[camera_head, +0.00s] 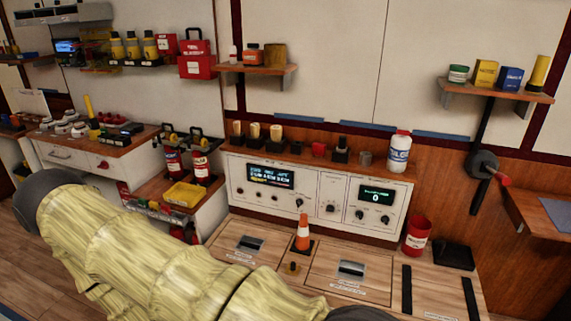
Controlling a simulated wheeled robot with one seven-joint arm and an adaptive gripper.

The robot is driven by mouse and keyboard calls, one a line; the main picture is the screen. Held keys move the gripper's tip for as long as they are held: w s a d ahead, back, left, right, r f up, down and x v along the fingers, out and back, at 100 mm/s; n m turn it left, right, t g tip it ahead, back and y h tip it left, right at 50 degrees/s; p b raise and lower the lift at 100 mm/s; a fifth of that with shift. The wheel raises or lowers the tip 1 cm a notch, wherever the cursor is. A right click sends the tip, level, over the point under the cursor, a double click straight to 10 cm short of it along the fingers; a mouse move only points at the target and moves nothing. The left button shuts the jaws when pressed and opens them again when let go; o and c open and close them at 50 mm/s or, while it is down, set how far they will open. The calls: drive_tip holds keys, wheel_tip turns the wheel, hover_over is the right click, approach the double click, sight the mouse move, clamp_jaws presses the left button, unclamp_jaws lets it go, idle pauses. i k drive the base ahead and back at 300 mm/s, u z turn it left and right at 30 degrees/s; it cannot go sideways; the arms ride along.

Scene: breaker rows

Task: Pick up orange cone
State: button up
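A small orange cone (303,233) with a white band stands upright on a dark square base. It is on the wooden counter (232,257), in front of the white control panel. My arm, in a pale yellow cover, crosses the lower left of the head view. It lies in front of and to the left of the cone, and does not visibly touch it. My gripper is out of the frame.
The control panel (316,204) rises close behind the cone. A small brown knob (292,268) stands just in front of it. A red cup (417,236) and a black pad (454,255) are to the right. A yellow tray (186,194) is to the left.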

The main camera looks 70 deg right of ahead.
sight(302, 244)
drive_tip(key=z, duration=0.55)
drive_tip(key=i, duration=0.95)
drive_tip(key=z, duration=1.35)
drive_tip(key=i, duration=0.45)
drive_tip(key=z, duration=0.4)
